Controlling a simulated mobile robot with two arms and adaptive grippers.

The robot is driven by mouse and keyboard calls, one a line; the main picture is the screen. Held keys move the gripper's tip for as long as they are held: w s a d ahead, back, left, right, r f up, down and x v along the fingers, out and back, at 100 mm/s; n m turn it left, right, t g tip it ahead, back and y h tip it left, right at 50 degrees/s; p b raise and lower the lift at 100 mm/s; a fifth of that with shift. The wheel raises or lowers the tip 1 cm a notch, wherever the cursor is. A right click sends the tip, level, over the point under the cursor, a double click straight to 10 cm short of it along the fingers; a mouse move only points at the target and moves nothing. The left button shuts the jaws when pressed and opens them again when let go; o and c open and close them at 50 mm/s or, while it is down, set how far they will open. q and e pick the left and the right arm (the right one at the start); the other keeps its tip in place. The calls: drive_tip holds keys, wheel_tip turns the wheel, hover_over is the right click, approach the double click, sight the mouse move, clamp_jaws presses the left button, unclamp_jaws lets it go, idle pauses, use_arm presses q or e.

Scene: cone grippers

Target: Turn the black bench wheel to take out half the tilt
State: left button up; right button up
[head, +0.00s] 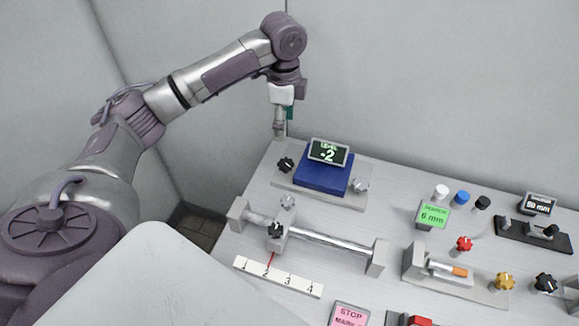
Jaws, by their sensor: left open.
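A blue tilting block (321,178) sits on a grey base plate at the back left of the bench. A small dark display (328,152) on it reads "LEVEL -2". A black wheel (286,165) is at the plate's left side and a grey wheel (360,185) at its right front. My left gripper (280,135) points down, open, above and behind the black wheel, apart from it. Its fingers look small and narrow from here. My right gripper is not in view.
In front is a rail (325,245) whose carriage bears another black knob (275,230), with a numbered scale (278,277) before it. To the right are a green "6 mm" sign (433,215), red (464,243) and yellow (505,281) knobs, and a "50 mm" display (538,204). Walls stand close behind.

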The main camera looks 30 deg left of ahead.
use_arm(q)
hover_over(285, 163)
wheel_tip(285, 163, down, 5)
drive_tip(key=shift+r+p, duration=0.1)
drive_tip(key=shift+p, duration=0.25)
wheel_tip(285, 163, down, 7)
drive_tip(key=shift+f+p, duration=0.1)
drive_tip(key=shift+p, duration=0.25)
drive_tip(key=shift+f, duration=0.55)
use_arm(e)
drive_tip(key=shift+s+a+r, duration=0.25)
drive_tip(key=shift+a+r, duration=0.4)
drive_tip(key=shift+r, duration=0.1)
use_arm(q)
drive_tip(key=c, duration=1.1)
drive_tip(key=shift+r+n+p, duration=0.25)
drive_tip(key=shift+n+p, duration=0.05)
drive_tip(key=shift+p, duration=0.65)
drive_tip(key=shift+c, duration=0.2)
drive_tip(key=shift+n+p, duration=0.3)
drive_tip(key=shift+p, duration=0.05)
drive_tip(key=shift+f, duration=0.2)
drive_tip(key=shift+w, duration=0.1)
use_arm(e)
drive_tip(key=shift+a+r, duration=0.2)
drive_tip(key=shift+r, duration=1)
